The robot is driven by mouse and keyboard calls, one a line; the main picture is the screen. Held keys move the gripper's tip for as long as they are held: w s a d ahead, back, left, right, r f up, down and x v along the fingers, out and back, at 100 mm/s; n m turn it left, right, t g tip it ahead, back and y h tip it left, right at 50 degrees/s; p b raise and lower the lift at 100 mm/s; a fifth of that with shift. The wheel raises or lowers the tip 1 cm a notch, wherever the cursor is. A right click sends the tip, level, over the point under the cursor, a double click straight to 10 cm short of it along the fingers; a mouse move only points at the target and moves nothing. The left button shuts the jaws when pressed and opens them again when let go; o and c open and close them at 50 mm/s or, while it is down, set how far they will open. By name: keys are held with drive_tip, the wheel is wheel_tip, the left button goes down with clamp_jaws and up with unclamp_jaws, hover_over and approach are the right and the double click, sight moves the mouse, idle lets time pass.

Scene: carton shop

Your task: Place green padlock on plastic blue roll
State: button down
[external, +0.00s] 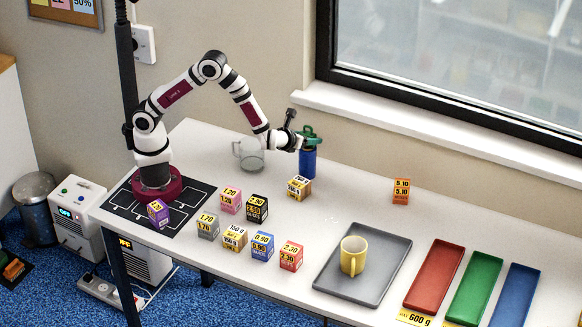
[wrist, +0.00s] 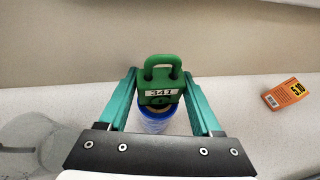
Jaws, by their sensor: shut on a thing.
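The green padlock (external: 309,132) is between the fingers of my gripper (external: 304,138), which is shut on it. In the wrist view the padlock (wrist: 161,88) has its shackle up and a white label reading 341, with the teal fingers of my gripper (wrist: 162,95) on either side. The plastic blue roll (external: 308,164) stands upright on the table directly below the padlock. In the wrist view the blue roll (wrist: 157,119) shows under the padlock, partly hidden by it and the gripper. I cannot tell whether padlock and roll touch.
A clear glass mug (external: 249,155) stands left of the roll. A yellow-and-black price cube (external: 299,188) is in front of it, with several more cubes nearer the front. A grey tray (external: 337,279) holds a yellow mug (external: 353,256). An orange box (external: 401,191) stands to the right.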

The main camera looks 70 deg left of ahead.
drive_tip(key=shift+c, duration=0.3)
unclamp_jaws()
drive_tip(key=shift+f, duration=0.15)
